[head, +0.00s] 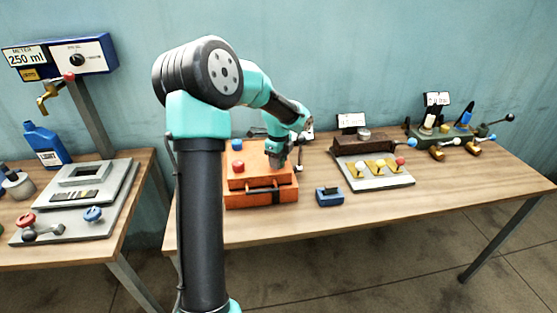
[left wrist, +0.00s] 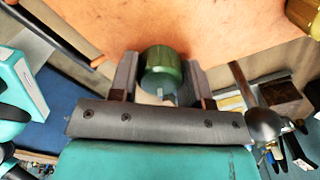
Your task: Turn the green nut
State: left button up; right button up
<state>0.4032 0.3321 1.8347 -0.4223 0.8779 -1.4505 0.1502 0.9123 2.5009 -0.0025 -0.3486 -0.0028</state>
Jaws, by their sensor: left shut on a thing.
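The green nut (left wrist: 161,68) sits between the two fingers of my left gripper (left wrist: 160,78) in the left wrist view. The fingers are shut on its sides. Behind it lies the orange surface (left wrist: 200,22) of the box. In the head view my left gripper (head: 277,158) points down at the right part of the top of the orange box (head: 257,183). The nut is hidden there by the gripper. My right gripper is not in view.
The box carries a red knob (head: 238,166), a blue knob (head: 237,145) and a front handle. A small blue block (head: 329,196) stands to its right. A grey plate (head: 380,184) with coloured balls lies beyond. The table's front right is clear.

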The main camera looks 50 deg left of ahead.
pick_arm(q)
jog(key=shift+n, duration=0.4)
jog(key=n, duration=1.8)
jog(key=shift+d+n, duration=0.1)
jog(key=shift+n, duration=0.3)
jog(key=n, duration=0.4)
jog(key=shift+n, duration=0.3)
jog(key=o, duration=0.9)
